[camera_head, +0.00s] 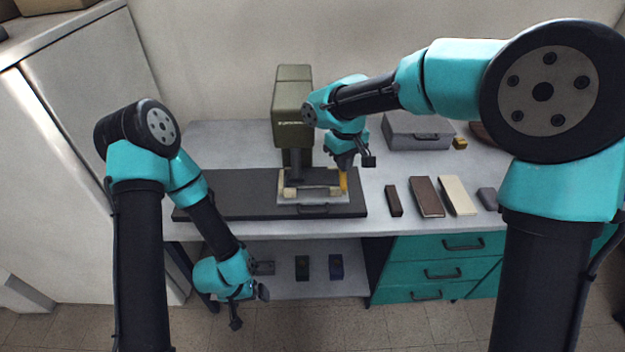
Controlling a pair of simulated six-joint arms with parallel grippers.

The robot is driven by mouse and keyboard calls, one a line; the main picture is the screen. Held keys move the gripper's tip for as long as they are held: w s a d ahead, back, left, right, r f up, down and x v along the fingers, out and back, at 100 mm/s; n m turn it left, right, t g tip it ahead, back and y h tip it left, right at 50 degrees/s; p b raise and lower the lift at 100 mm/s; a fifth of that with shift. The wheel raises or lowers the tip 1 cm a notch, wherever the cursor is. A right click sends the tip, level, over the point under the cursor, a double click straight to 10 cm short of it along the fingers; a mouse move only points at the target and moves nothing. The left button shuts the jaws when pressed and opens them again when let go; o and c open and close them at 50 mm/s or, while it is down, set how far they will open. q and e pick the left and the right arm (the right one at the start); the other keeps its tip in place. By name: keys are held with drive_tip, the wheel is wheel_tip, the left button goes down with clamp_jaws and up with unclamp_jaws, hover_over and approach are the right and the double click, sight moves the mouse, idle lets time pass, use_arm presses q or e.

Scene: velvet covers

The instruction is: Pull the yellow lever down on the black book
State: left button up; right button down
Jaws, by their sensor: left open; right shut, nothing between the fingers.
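An olive-green press (293,110) stands on the table over a pale tray (312,200). The yellow lever (343,181) stands roughly upright at the right side of the tray. My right gripper (353,166) is shut and empty, just above or at the lever's upper end; I cannot tell if they touch. A dark flat piece (314,189) lies on the tray under the press head and may be the black book; its cover is mostly hidden. My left gripper (249,309) is open and empty, low in front of the table's edge, away from the press.
A black base board (225,197) lies under the press. A grey case (418,132) stands behind; teal drawers (440,269) are below.

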idle(0.3)
wheel_tip(320, 180, up, 18)
drive_tip(key=shift+s+r, duration=0.15)
drive_tip(key=shift+s, duration=0.2)
idle(1.1)
drive_tip(key=shift+r, duration=0.1)
wheel_tip(320, 180, up, 4)
drive_tip(key=shift+f, duration=0.1)
idle(0.6)
drive_tip(key=shift+f, duration=0.1)
